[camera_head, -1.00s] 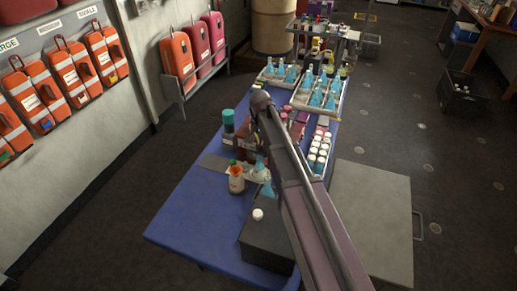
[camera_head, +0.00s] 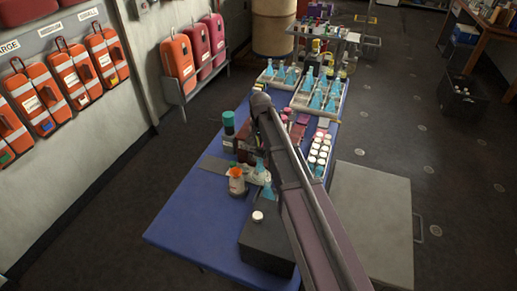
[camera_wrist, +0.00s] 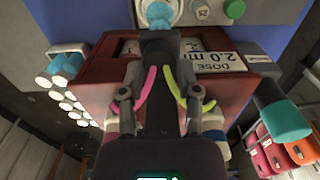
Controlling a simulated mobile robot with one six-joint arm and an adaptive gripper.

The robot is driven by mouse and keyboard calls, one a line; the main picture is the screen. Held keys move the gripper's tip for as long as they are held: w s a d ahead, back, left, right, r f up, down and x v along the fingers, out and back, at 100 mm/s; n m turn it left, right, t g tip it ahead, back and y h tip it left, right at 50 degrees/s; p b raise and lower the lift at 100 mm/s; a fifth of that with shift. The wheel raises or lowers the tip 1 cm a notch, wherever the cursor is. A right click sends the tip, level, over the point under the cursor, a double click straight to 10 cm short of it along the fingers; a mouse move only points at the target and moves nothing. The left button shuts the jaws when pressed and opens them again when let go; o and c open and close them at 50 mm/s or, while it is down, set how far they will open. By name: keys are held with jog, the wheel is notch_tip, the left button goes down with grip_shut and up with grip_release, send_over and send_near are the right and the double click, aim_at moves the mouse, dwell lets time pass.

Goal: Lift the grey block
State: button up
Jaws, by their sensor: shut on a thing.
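My gripper (camera_wrist: 160,84) shows in the wrist view, with a pink finger on the left and a yellow-green finger on the right. It is shut on a dark grey block (camera_wrist: 160,62), which stands out between the fingers. The block overlaps a red-brown box with a "DOSE 2.0 ml" label (camera_wrist: 222,62) in the picture; I cannot tell whether they touch. In the head view my arm hides the gripper and the block.
A blue table (camera_head: 185,222) carries an orange-topped jar (camera_head: 237,182), a teal-capped bottle (camera_head: 228,123), a dark box (camera_head: 266,244), white-capped vials (camera_head: 320,150) and trays of blue flasks (camera_head: 316,98). Its front left part is clear. A grey cabinet (camera_head: 375,210) stands at the right.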

jog(key=shift+a+r, duration=0.1)
jog(key=shift+r, duration=0.15)
jog(key=shift+r+p, duration=2.35)
jog(key=shift+p, duration=0.15)
jog(key=shift+f, duration=0.1)
jog(key=o, duration=0.9)
jog(key=shift+w, duration=0.1)
jog(key=shift+c, duration=0.2)
notch_tip(320, 180, up, 7)
jog(key=p, duration=0.7)
